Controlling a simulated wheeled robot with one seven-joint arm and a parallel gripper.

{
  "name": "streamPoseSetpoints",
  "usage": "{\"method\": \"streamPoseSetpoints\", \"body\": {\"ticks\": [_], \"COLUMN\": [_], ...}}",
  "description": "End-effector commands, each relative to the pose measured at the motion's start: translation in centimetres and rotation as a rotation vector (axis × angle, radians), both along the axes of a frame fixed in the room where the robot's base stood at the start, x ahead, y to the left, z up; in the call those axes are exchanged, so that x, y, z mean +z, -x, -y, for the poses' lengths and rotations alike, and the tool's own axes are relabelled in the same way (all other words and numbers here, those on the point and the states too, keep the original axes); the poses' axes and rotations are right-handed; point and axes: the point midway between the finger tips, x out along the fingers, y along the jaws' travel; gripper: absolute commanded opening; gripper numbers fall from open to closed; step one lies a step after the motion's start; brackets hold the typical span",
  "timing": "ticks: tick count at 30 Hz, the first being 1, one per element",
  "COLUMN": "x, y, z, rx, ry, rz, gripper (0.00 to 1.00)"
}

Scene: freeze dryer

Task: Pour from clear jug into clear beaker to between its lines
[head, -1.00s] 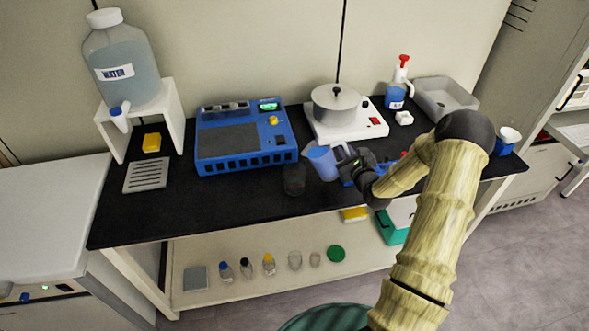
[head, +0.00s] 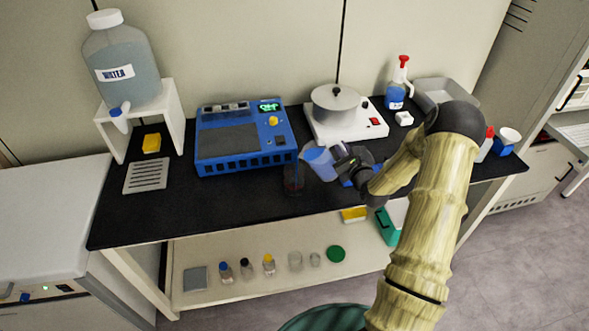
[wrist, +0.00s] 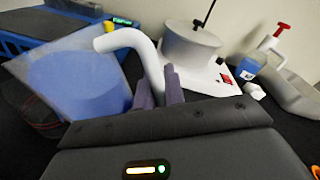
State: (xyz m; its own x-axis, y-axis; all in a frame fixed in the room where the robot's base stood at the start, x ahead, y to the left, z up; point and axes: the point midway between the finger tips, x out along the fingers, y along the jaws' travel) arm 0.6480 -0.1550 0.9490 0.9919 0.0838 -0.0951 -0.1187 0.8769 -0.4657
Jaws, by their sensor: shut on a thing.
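The clear jug (head: 319,162) holds blue liquid and is tilted to the left, its mouth toward the clear beaker (head: 293,180). My gripper (head: 341,153) is shut on the jug's handle and holds the jug above the bench. In the wrist view the jug (wrist: 72,88) fills the left side, and my gripper's fingers (wrist: 160,88) close around its white handle (wrist: 150,55). The beaker stands on the black bench, below and left of the jug's lip. Faint red marks show on it. Its liquid level is too small to read.
A blue instrument (head: 240,140) stands behind and left of the beaker. A hotplate (head: 345,125) with a metal pot is behind the jug. A wash bottle (head: 397,85) is at the back right. Bare bench lies left of the beaker.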

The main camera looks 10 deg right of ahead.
Motion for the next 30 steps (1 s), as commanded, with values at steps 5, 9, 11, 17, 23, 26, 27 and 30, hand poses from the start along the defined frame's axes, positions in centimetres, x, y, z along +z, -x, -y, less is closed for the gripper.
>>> {"method": "streamPoseSetpoints", "body": {"ticks": [5, 9, 11, 17, 23, 26, 27, 30], "x": [0.39, 0.45, 0.49, 0.61, 0.75, 0.82, 0.85, 0.92], "y": [-0.08, -0.09, -0.09, -0.08, -0.08, -0.08, -0.08, -0.09], "z": [-0.31, -0.31, -0.33, -0.42, -0.51, -0.56, -0.65, -0.73], "rx": [0.001, 0.001, 0.0, 0.0, 0.0, 0.001, 0.001, 0.0], "ry": [0.015, 0.02, 0.023, 0.032, 0.042, 0.047, 0.049, 0.054], "rz": [0.002, 0.001, 0.001, 0.0, -0.001, -0.001, -0.002, -0.002], "gripper": [0.0, 0.0, 0.0, 0.0, 0.0, 0.0, 0.0, 0.0]}}
